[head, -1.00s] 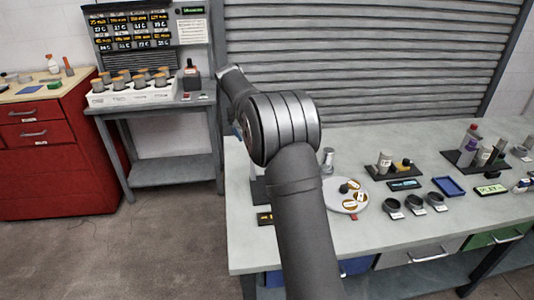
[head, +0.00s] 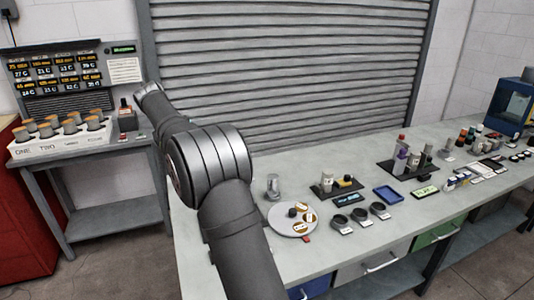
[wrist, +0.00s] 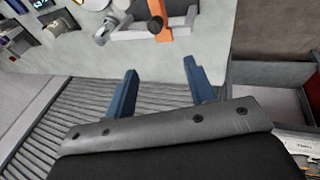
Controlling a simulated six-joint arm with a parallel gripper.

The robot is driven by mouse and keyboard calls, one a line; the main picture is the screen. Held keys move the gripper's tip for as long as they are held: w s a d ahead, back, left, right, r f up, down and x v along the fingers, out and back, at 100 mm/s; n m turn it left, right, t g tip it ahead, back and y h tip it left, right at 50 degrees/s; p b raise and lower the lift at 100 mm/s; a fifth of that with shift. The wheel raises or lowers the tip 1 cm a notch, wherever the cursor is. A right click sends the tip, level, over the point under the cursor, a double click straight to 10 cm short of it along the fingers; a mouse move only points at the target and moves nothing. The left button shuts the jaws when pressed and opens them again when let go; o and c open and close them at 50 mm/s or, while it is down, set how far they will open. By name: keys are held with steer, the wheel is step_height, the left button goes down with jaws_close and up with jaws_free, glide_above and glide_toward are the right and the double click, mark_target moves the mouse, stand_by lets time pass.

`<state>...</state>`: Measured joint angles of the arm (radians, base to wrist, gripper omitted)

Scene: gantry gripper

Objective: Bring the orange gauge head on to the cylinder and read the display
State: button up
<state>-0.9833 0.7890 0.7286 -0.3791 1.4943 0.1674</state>
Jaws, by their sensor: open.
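In the wrist view an orange piece (wrist: 160,20) with a dark round knob stands on a pale grey base at the top. It looks like the gauge head. A grey metal part lies left of it, and I cannot tell if it is the cylinder. My gripper (wrist: 160,67) is open and empty, its two blue fingers spread below the orange piece and apart from it. In the head view a metal cylinder (head: 273,187) stands on the bench beside my arm. A small dark display (head: 346,199) shows blue characters. My arm hides the orange piece and gripper there.
A round plate (head: 292,228) with gold discs is in front of the cylinder. Several dark cups, a blue tray (head: 387,195) and bottles on a dark mat stand to the right. A side table (head: 112,143) with a rack of pots is at the left.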

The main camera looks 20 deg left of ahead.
steer(key=w+d+f+t+y, duration=0.1)
steer(key=w+f+y, duration=0.1)
steer(key=f, duration=0.3)
steer(key=w+d+f+n+t+y, duration=0.1)
steer(key=w+f+y, duration=0.2)
steer(key=f, duration=0.2)
steer(key=w+f+n+t+y, duration=0.1)
steer(key=w+f+y, duration=0.1)
steer(key=f, duration=0.4)
steer(key=shift+w+d+y, duration=0.4)
steer(key=shift+w, duration=0.3)
steer(key=s+d+t+y, duration=0.3)
steer(key=s+d+y, duration=0.6)
steer(key=d, duration=0.4)
steer(key=shift+h, duration=0.3)
steer(key=x, duration=1.1)
steer(key=s+x, duration=0.1)
steer(key=x, duration=0.4)
steer(key=shift+w+a+f, duration=0.15)
steer(key=shift+a+f, duration=0.2)
steer(key=shift+a, duration=0.15)
